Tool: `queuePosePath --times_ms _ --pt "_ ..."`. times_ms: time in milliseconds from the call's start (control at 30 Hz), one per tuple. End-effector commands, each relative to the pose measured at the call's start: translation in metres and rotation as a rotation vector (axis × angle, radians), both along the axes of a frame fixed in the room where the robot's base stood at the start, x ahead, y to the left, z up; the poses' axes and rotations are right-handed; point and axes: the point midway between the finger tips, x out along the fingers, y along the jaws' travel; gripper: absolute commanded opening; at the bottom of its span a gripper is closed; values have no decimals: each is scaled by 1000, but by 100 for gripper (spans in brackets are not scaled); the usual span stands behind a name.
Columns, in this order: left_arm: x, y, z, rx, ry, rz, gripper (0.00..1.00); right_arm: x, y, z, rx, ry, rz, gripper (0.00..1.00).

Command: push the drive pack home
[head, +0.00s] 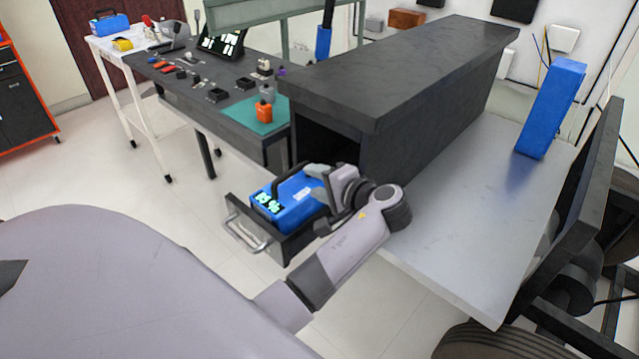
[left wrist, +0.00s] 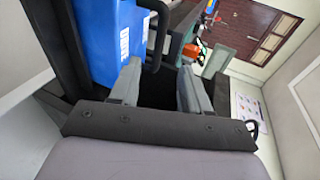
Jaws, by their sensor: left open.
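The blue drive pack (head: 290,207), with a lit display and a black carry handle, sits in a dark pulled-out tray (head: 297,247) with a metal front handle (head: 243,236). The tray stands out from the opening of the long black housing (head: 410,95). My left gripper (head: 318,190) is open at the pack's right side, close to its top. In the left wrist view the pack (left wrist: 110,35) lies left of the open fingers (left wrist: 160,90); I cannot tell whether a finger touches it. The tray's inner end is partly hidden by my arm. My right gripper is out of view.
A dark workbench (head: 235,100) with small parts, a green mat and an orange item (head: 264,111) stands behind to the left. A light metal tabletop (head: 470,220) lies right of the housing, with a blue upright block (head: 550,108). The floor left of the tray is clear.

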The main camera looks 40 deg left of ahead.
Motion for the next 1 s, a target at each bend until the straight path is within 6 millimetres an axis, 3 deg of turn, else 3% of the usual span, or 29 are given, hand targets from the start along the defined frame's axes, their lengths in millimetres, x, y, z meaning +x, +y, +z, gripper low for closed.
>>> queuePosePath --times_ms 133,267,400,600,800,1000 --pt "-4 -1 -25 -47 5 -60 47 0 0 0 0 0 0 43" --pt "-17 -11 -81 -176 -1 -205 47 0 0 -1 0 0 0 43" --pt "-44 -35 -141 -381 -48 -373 47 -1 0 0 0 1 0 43" --pt "-99 -82 -193 -707 -174 -539 47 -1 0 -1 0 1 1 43" --pt "-163 -128 -199 -1039 -363 -602 47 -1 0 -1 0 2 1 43" --pt "-198 -148 -184 -1230 -510 -587 47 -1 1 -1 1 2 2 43"
